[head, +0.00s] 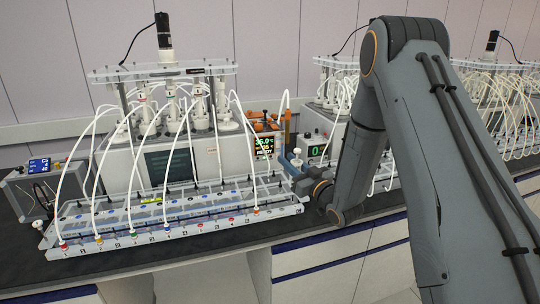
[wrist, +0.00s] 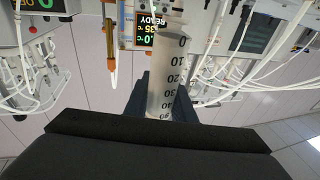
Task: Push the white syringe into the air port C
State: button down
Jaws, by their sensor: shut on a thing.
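The white syringe (wrist: 165,75) is in my gripper (wrist: 160,98), between its two dark fingers in the wrist view. Its barrel is translucent, with black graduations from 0 to the higher numbers near my fingers. In the head view, my gripper (head: 298,172) is at the right end of the clear rack, and a small white part of the syringe (head: 297,157) shows above it. The syringe's tip is not clearly visible. I cannot make out which port is air port C.
A clear rack (head: 170,238) with several coloured ports and white tubes stands at the bench front. Behind it is a reactor unit (head: 165,165) with a lit display (head: 264,146). A tube with an orange fitting (wrist: 113,68) hangs beside the syringe. More tubed units stand at right.

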jog(key=shift+d+f+b, duration=0.15)
jog(key=shift+f+b, duration=1.2)
jog(key=shift+f, duration=1.2)
jog(key=shift+f+b, duration=0.85)
jog(key=shift+f, duration=0.2)
dwell(0.6)
dwell(0.4)
jog(key=c, duration=1.4)
grip_release()
jog(key=shift+s, duration=0.1)
jog(key=b+v, duration=0.2)
jog(key=v, duration=0.5)
jog(key=shift+s+d, duration=0.2)
jog(key=shift+s, duration=0.1)
